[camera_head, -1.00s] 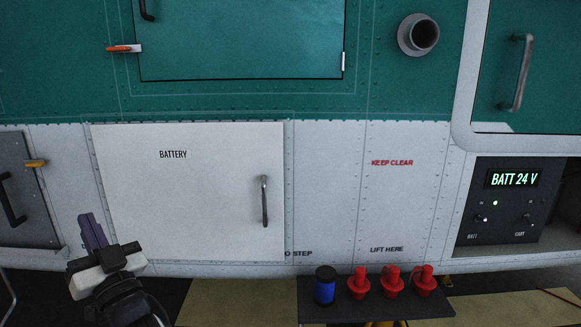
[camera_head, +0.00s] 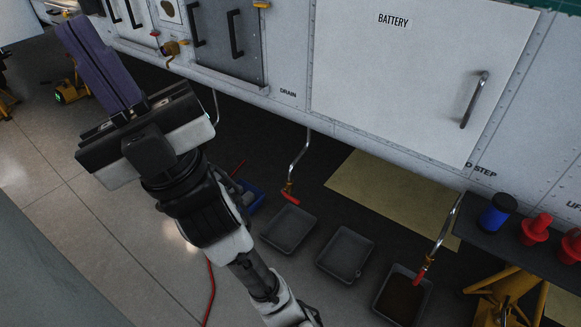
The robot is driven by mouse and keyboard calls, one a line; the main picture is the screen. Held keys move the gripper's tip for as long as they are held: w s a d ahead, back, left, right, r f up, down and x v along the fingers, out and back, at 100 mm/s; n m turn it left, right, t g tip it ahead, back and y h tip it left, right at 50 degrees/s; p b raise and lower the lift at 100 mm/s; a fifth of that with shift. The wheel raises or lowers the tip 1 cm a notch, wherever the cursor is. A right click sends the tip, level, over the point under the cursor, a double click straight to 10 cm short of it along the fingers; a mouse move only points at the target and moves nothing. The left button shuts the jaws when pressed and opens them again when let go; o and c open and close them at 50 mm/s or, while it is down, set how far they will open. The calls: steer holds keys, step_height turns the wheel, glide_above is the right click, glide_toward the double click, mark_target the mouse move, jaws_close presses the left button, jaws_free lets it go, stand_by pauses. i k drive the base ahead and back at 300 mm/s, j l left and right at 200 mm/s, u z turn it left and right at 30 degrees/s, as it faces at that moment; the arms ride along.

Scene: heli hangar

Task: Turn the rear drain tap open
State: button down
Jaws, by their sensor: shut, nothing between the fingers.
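Two drain taps with brass bodies and red handles hang on thin pipes below the white hull. One tap (camera_head: 290,192) is under the DRAIN label (camera_head: 289,92); the other tap (camera_head: 422,271) is at lower right. A third pipe (camera_head: 216,105) drops behind my gripper, its lower end hidden. I cannot tell which tap is the rear one. My gripper (camera_head: 80,38) is at upper left with its purple fingers together and empty, apart from the taps and pointing up and left.
Grey trays lie on the floor: one (camera_head: 287,246) near the middle tap, another (camera_head: 345,270), and one holding dark liquid (camera_head: 376,306) under the right tap. A blue bin (camera_head: 258,190) sits behind my arm. A dark shelf with red plugs (camera_head: 535,228) stands right. Floor at left is open.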

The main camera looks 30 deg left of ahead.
mark_target(296, 201)
steer(key=u, duration=0.9)
steer(key=i+l+u, duration=0.1)
steer(key=i+l, duration=0.35)
steer(key=i, duration=0.15)
